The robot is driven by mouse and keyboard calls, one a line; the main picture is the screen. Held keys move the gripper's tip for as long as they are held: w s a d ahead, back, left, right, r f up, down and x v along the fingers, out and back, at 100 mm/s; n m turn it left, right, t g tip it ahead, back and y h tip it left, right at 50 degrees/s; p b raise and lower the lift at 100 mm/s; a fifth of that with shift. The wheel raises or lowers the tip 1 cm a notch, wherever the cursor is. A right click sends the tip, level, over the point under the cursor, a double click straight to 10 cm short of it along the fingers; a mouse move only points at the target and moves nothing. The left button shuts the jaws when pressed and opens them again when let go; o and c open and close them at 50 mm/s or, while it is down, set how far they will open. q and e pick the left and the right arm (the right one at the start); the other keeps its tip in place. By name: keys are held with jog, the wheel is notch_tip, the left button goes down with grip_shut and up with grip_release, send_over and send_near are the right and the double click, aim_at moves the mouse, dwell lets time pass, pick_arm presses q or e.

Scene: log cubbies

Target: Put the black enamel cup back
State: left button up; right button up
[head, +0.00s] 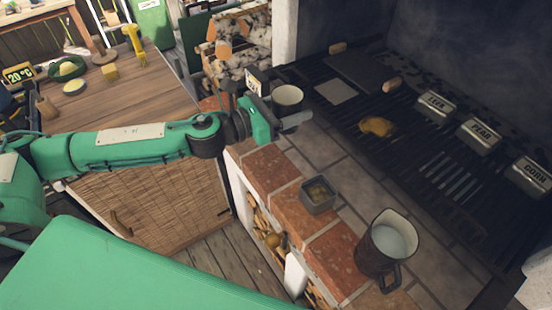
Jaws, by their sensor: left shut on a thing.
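The black enamel cup (287,94), dark outside with a pale inside, is at the far end of my left arm, above the brick and tile ledge. My left gripper (284,115) is shut on it; the gripper hides the cup's lower part and the exact grip. I cannot tell whether the cup's base touches the ledge. My right gripper is not in view.
A large dark jug (386,252) with a pale inside and a small grey tin (318,195) stand on the ledge. A wooden worktop (110,100) and stacked logs (240,40) are at left.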

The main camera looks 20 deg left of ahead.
aim_at(282, 87)
pick_arm(q)
jog(key=shift+m+g+h, duration=0.4)
jog(key=shift+m+h, duration=0.1)
jog(key=a+r, duration=0.1)
jog(key=w+r, duration=0.1)
jog(key=a+r, duration=0.1)
jog(key=shift+w+a+r, duration=0.3)
jog(key=shift+r, duration=0.1)
jog(key=shift+a, duration=0.15)
notch_tip(282, 87, down, 16)
jog(key=b, duration=0.2)
jog(key=shift+f+b, duration=0.1)
jog(key=shift+b, duration=0.2)
notch_tip(282, 87, down, 3)
jog(key=shift+f, duration=0.15)
